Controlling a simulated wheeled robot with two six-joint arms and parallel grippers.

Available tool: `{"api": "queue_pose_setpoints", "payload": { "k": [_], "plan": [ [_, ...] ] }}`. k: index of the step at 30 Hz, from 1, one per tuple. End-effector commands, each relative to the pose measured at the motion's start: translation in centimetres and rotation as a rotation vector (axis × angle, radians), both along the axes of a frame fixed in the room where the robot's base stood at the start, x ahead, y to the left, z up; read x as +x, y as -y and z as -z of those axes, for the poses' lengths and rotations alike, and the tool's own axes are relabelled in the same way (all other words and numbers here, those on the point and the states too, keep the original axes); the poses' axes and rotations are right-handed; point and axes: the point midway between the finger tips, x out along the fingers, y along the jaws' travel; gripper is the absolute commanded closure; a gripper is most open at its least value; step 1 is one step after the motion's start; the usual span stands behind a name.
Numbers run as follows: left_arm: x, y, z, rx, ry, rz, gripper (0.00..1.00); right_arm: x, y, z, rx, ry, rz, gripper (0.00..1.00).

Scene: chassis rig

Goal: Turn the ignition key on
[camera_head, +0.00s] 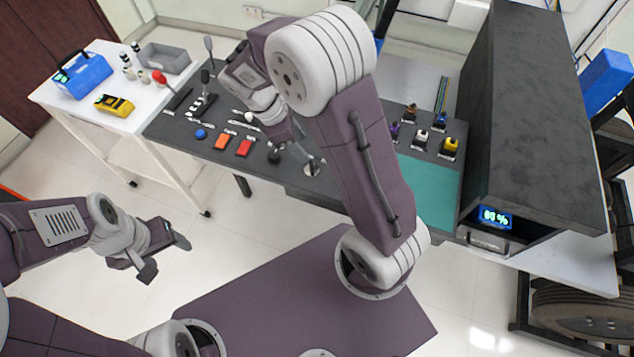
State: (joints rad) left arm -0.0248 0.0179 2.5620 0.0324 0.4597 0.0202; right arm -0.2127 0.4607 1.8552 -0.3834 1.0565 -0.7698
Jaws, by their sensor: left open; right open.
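The dark control panel (190,127) lies on the bench beyond me. A small round silver fitting (312,168) sits near its front edge, partly beside my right gripper; it may be the ignition switch, but I cannot make out a key. My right gripper (294,152) is open and points down over the panel's front edge, close to this fitting and a dark round knob (274,157). My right arm hides the panel's middle. My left gripper (167,257) is open and empty over the floor, well apart from the panel.
The panel carries a blue button (201,134), an orange switch (222,141), a red switch (244,147), upright levers and coloured connectors (450,147). A dark box with a lit display (495,217) stands right. A white cart (62,108) holds a blue case (82,75) and yellow meter (115,105).

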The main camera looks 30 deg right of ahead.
Motion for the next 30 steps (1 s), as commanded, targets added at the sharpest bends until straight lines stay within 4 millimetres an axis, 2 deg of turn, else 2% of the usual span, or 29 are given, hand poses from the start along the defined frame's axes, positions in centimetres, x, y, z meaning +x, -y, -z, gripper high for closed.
{"api": "queue_pose_setpoints", "payload": {
  "k": [1,5,8,15,19,24,30],
  "plan": [
    [0.1,0.0,0.8,0.000,0.001,0.000,0.35,-0.3,-0.4,1.5,-0.005,-0.023,-0.014,0.49],
    [0.1,0.0,0.5,0.000,0.002,0.000,0.35,-0.4,-0.7,1.4,-0.005,-0.024,-0.019,0.49],
    [0.1,0.0,0.7,0.000,0.002,0.000,0.35,-0.6,-0.3,2.2,-0.004,-0.026,-0.017,0.49],
    [0.1,0.0,1.4,0.000,0.002,0.000,0.35,-1.2,1.5,6.9,-0.004,-0.027,-0.014,0.49],
    [0.1,0.0,1.7,0.000,0.002,0.000,0.35,-1.4,2.2,8.7,-0.003,-0.025,-0.015,0.49],
    [0.1,0.0,1.8,0.000,0.002,0.000,0.35,-1.5,2.6,9.7,-0.002,-0.023,-0.014,0.49],
    [0.1,0.0,1.7,0.000,0.002,0.000,0.35,-1.5,2.6,9.7,-0.002,-0.022,-0.014,0.49]
  ]
}}
